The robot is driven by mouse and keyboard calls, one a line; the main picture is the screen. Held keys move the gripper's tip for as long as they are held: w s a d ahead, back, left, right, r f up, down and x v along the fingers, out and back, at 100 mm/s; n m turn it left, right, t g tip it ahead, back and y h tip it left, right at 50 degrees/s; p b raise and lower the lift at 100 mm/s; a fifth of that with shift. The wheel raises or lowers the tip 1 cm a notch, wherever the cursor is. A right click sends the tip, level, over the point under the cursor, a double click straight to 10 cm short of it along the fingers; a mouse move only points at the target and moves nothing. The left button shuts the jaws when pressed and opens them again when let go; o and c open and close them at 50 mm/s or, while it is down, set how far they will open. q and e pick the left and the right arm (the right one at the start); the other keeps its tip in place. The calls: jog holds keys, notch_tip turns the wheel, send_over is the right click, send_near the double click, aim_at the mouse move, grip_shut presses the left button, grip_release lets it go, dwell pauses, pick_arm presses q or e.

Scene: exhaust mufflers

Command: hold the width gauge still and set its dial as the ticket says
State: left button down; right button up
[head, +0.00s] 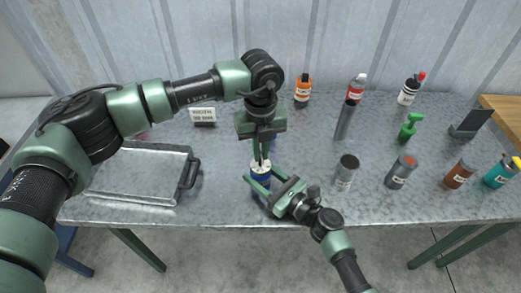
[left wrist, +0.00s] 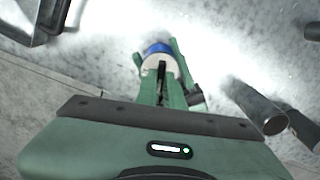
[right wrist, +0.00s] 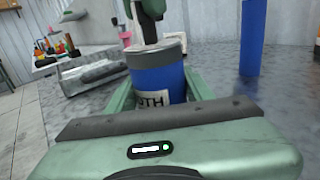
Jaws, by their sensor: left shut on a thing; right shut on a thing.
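The width gauge (head: 260,183) is a short blue can with a white label and a pale top, standing upright near the table's front edge. In the right wrist view the gauge (right wrist: 158,78) shows label letters ending in "TH". My right gripper (head: 266,182) is shut around the gauge's body from the front right. My left gripper (head: 261,163) points down from above, its fingers closed on the dial (left wrist: 160,66) on the gauge's top. The dial's marks are too small to read. A small white card (head: 203,114), perhaps the ticket, stands at the back left; its print is unclear.
A metal tray (head: 140,197) with a dark handle lies to the left. Grey cans (head: 345,172) and (head: 400,171), several bottles and a green pump (head: 408,128) stand to the right. A tall blue cylinder (right wrist: 253,38) stands behind the gauge. Bare tabletop lies between them.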

pick_arm(q)
jog(key=m, duration=0.4)
jog(key=shift+m, duration=0.4)
jog(key=m, duration=0.3)
jog(key=shift+m, duration=0.3)
jog(key=m, duration=0.3)
jog(key=shift+d+m, duration=0.1)
jog(key=shift+m, duration=2.1)
jog(key=c, duration=1.5)
grip_release()
